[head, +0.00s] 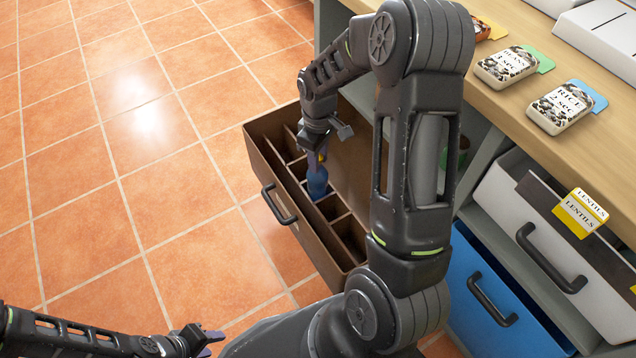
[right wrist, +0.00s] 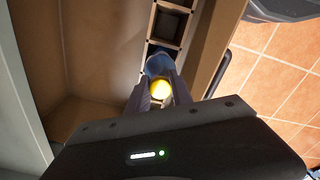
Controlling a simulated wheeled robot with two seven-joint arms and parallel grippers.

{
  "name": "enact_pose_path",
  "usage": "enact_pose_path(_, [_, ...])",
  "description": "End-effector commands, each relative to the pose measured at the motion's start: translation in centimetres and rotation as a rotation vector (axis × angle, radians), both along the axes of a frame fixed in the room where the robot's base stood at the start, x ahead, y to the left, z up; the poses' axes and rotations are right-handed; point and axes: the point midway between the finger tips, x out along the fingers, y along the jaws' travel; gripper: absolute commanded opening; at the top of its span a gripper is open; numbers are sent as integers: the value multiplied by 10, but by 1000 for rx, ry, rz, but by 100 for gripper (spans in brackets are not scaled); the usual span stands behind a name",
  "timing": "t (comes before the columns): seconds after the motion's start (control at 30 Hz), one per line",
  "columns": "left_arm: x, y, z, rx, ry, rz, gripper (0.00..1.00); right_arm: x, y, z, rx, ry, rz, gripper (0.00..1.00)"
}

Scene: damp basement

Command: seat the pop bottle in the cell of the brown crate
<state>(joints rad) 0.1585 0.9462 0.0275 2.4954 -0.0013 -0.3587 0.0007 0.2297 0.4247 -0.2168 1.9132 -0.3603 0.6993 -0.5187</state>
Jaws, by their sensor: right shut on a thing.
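The brown crate (head: 260,165) is a drawer-like box with a dark handle and a row of divided cells. The pop bottle (head: 317,184) is blue with a yellow cap and stands roughly upright over the cell row. My right gripper (head: 316,160) reaches down from above and is shut on the bottle near its cap. The right wrist view shows the bottle's blue body (right wrist: 158,64) between the fingers, in line with the cells. Its base is hidden, so I cannot tell how deep it sits. My left gripper (head: 208,343) is open and empty, low over the floor.
A wooden counter (head: 490,100) at right holds labelled packets (head: 505,66). Below it are a white drawer (head: 520,215) and a blue drawer (head: 490,300) with dark handles. My right arm hides part of the crate's right side. The tiled floor at left is clear.

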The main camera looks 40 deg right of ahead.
Motion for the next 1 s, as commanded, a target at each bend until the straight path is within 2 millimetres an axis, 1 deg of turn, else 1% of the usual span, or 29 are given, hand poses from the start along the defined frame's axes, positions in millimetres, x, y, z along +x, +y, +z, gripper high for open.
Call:
enact_pose_path(0.03, [0, 0, -6, 0, 0, 0, 38, 0, 0, -16, 1, 4, 1, 0])
enact_pose_path(0.1, [0, 0, -9, 0, 0, 1, 38, 0, 0, -29, 0, 2, 1, 0])
enact_pose_path(0.2, [0, 0, -11, 0, 0, 1, 38, 0, 0, -40, 0, 0, 0, 0])
enact_pose_path(0.3, [0, 0, -11, 0, 0, 1, 38, 1, 0, -44, -1, -1, 0, 0])
enact_pose_path(0.6, [0, 0, -11, 0, 0, 1, 38, 1, 0, -45, -1, -1, 0, 0])
enact_pose_path(0.67, [0, 0, -13, 0, 0, 1, 38, 0, 0, -50, 0, 0, 0, 0])
enact_pose_path(0.8, [0, 0, -19, 0, 1, 2, 38, 0, 0, -72, 0, 1, 0, 0])
enact_pose_path(0.9, [0, 0, -22, 1, 0, 2, 38, 1, 0, -85, -1, 0, 0, 0])
enact_pose_path(1.0, [1, 1, -22, 1, -1, 4, 38, 1, 0, -89, -1, -1, 0, 0])
